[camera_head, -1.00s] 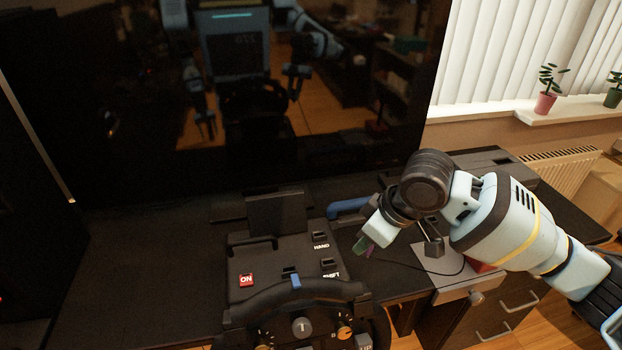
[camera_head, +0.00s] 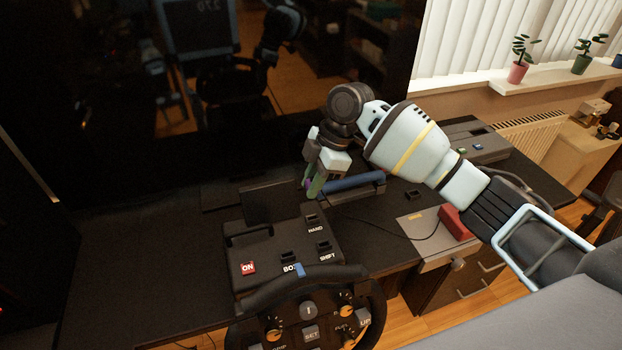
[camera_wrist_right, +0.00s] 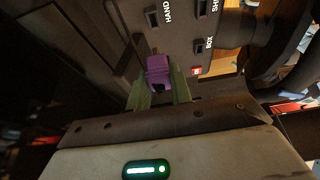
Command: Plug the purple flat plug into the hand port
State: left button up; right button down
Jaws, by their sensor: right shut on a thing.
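My right gripper (camera_head: 312,188) is above the back right of the black wheel base (camera_head: 238,280). In the right wrist view this gripper (camera_wrist_right: 160,88) is shut on the purple flat plug (camera_wrist_right: 158,70), held between its green fingertips. In the head view only a small bit of purple shows at the fingers. The hand port (camera_head: 311,218) is a dark slot above the HAND label, just below the fingertips in the picture. It also shows in the right wrist view (camera_wrist_right: 153,18), beyond the plug and apart from it. My left gripper is not in view.
SHIFT (camera_head: 323,246) and BOX (camera_head: 289,257) ports sit near the HAND port. A red ON button (camera_head: 248,268) and the steering wheel (camera_head: 310,310) are in front. A blue-handled object (camera_head: 350,183) lies behind the gripper. A large dark screen (camera_head: 150,100) stands at the back.

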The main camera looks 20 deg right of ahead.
aim_at(306, 218)
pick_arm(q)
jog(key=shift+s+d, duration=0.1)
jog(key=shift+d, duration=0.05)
pick_arm(e)
jog(key=shift+f+b, duration=0.3)
jog(key=shift+f, duration=1.35)
jog(key=shift+f+b, duration=0.3)
jog(key=shift+f, duration=0.9)
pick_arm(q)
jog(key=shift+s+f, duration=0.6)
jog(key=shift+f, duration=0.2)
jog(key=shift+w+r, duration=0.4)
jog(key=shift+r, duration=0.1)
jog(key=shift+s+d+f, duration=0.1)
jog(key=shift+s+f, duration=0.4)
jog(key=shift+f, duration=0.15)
pick_arm(e)
jog(key=shift+f, duration=1.35)
jog(key=c, duration=1.2)
grip_release()
jog(key=shift+o, duration=0.2)
jog(key=shift+r, duration=0.15)
